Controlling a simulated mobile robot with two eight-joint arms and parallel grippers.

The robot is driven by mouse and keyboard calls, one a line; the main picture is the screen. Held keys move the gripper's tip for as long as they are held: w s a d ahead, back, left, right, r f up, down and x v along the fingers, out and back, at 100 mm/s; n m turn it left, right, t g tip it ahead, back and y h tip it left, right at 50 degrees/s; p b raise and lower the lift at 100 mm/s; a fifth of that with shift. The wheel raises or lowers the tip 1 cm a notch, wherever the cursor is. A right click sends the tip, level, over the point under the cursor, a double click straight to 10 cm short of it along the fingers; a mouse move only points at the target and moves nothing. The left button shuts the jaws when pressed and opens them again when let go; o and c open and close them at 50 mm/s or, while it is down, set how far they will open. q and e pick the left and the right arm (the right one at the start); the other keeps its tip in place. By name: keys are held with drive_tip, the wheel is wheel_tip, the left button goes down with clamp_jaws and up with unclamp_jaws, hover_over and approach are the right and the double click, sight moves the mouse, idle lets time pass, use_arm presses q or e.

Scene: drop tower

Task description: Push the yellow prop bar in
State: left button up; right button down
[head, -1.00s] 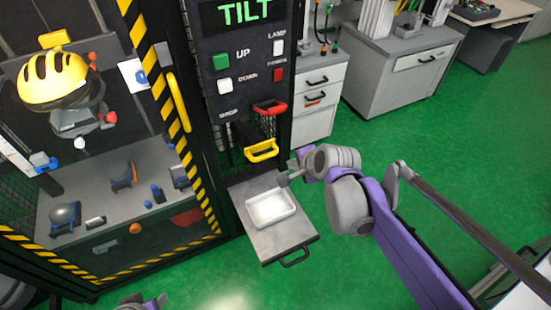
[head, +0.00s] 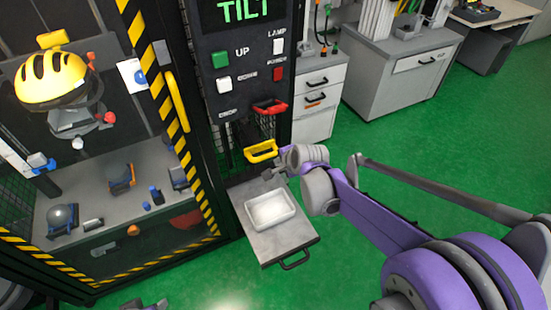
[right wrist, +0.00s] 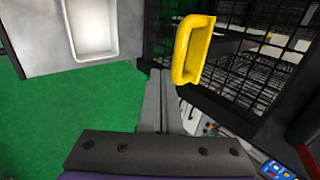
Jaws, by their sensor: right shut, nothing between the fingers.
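The yellow prop bar (head: 261,152) is a U-shaped handle low on the dark tower front, under a red handle. It sticks out from the black mesh. It also shows in the right wrist view (right wrist: 193,48). My right gripper (head: 276,171) is shut and empty, just below and right of the bar in the head view. In the right wrist view the shut fingers (right wrist: 162,76) end near the bar's lower end; I cannot tell if they touch it. Only a small grey and purple part of my left arm shows at the bottom edge; its jaws cannot be made out.
A grey shelf (head: 260,243) with a white tray (head: 270,209) juts out below the bar. Green floor (head: 340,150) is open to the right.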

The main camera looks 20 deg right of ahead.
sight(265, 144)
drive_tip(key=shift+w+f, duration=0.2)
drive_tip(key=shift+w, duration=0.9)
drive_tip(key=w, duration=0.6)
drive_tip(key=shift+w+a, duration=0.2)
drive_tip(key=shift+w, duration=0.2)
drive_tip(key=shift+s, duration=0.1)
